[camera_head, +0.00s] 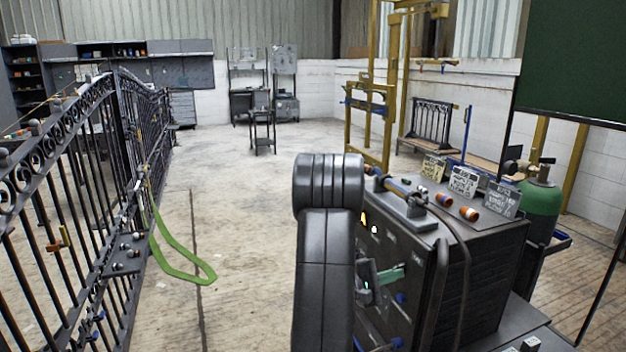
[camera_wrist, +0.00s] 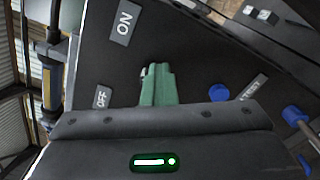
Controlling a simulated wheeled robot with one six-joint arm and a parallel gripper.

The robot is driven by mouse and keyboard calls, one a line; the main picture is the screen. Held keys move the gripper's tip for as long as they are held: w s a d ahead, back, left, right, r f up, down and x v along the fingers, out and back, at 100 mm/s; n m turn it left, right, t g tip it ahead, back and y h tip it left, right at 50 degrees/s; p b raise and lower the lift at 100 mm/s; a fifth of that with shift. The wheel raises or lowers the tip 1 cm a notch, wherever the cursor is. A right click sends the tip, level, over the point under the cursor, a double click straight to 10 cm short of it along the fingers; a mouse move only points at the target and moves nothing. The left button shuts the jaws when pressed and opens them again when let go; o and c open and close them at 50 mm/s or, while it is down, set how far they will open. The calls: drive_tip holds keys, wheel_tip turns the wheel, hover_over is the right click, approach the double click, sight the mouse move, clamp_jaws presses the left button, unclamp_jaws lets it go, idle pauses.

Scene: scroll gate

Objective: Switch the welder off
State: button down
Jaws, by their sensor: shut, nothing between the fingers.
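The welder (camera_head: 400,245) is the dark cabinet at right of centre in the head view. Its dark front panel (camera_wrist: 200,50) fills much of the wrist view, with an ON label (camera_wrist: 124,22) at the top and an OFF label (camera_wrist: 102,97) at lower left. My gripper (camera_head: 398,272) is at this panel, its green fingers shut and empty. In the wrist view the fingers (camera_wrist: 157,72) lie between and right of the two labels. A small pale piece (camera_wrist: 144,72) shows beside the fingertips, perhaps part of the switch; the rest is hidden. I cannot tell whether they touch or how the switch is set.
Blue knobs (camera_wrist: 219,92) sit on the panel close to my fingers, near a TEST label (camera_wrist: 253,87). A hose (camera_head: 462,250) hangs over the welder's side. A green gas cylinder (camera_head: 540,208) stands behind it.

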drive_tip(key=shift+w+a+r+b, duration=0.1)
drive_tip(key=shift+w+r+b, duration=0.3)
drive_tip(key=shift+b, duration=0.65)
drive_tip(key=shift+w+a+r+b, duration=0.15)
drive_tip(key=shift+r+b, duration=0.3)
drive_tip(key=shift+b, duration=0.6)
drive_tip(key=shift+r, duration=0.1)
drive_tip(key=shift+s+d+r+b, duration=0.1)
drive_tip(key=shift+s+r+b, duration=0.1)
drive_tip(key=shift+s+b, duration=0.1)
drive_tip(key=b+v, duration=0.2)
drive_tip(key=v, duration=0.4)
drive_tip(key=shift+w, duration=0.1)
drive_tip(key=shift+p, duration=0.65)
